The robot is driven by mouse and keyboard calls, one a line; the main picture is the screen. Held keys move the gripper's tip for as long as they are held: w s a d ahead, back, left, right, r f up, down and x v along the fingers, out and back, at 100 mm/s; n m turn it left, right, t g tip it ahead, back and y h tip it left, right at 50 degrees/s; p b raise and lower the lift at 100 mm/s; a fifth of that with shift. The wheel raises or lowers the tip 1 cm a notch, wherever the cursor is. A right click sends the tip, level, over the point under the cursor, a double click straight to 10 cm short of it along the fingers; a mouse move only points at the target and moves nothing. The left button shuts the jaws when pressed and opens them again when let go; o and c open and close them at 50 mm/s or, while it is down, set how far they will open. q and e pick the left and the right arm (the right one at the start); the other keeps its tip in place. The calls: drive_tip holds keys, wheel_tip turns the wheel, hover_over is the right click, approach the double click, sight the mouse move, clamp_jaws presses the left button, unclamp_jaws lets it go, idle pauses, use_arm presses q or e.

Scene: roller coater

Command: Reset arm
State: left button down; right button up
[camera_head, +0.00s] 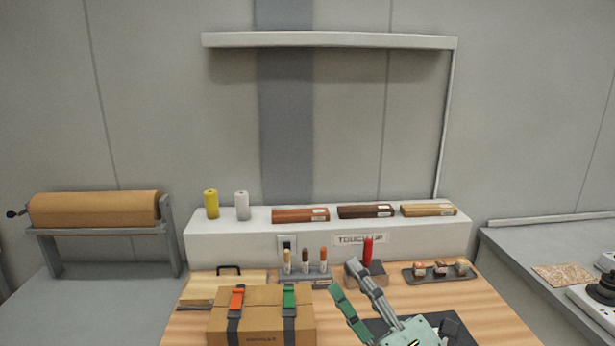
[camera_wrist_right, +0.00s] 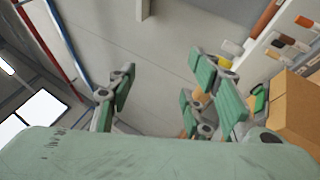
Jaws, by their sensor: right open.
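My right gripper (camera_head: 352,299) reaches in from the bottom of the head view, over the wooden table and close to the right side of the strapped cardboard box (camera_head: 262,337). It also shows in the right wrist view (camera_wrist_right: 160,90), with its green finger pads spread wide apart and nothing between them. The box also shows at the right edge of the wrist view (camera_wrist_right: 300,105). A dark mat (camera_head: 452,328) lies partly hidden behind the gripper. My left gripper is in neither view.
Several markers (camera_head: 305,262) stand in a holder at the table's back. A red item (camera_head: 368,250) stands in a grey block close behind the right gripper. A dark tray (camera_head: 440,276) sits to the right. A paper roll (camera_head: 95,209) is at the left.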

drive_tip(key=s+d+f+m+g+h, duration=0.2)
drive_tip(key=d+f+m+g+h, duration=0.1)
drive_tip(key=d+f+m+h, duration=0.55)
drive_tip(key=s+d+f+m+g+h, duration=0.25)
drive_tip(key=d+f+m+h, duration=0.25)
drive_tip(key=f+m, duration=0.55)
drive_tip(key=s+a+f+m+g+y, duration=0.1)
drive_tip(key=s+f+m+g, duration=0.3)
drive_tip(key=s+f, duration=0.55)
drive_tip(key=s+f+m+g+y, duration=0.15)
drive_tip(key=s+f+g, duration=0.45)
drive_tip(key=s, duration=0.7)
wheel_tip(320, 180, down, 25)
drive_tip(key=s+g, duration=0.1)
drive_tip(key=s, duration=0.1)
drive_tip(key=s+d+f+g+h+b, duration=0.1)
drive_tip(key=s+d+f, duration=0.1)
drive_tip(key=s+f, duration=1.5)
drive_tip(key=shift+d+f+g, duration=0.35)
drive_tip(key=shift+d+f, duration=0.05)
drive_tip(key=shift+f, duration=0.3)
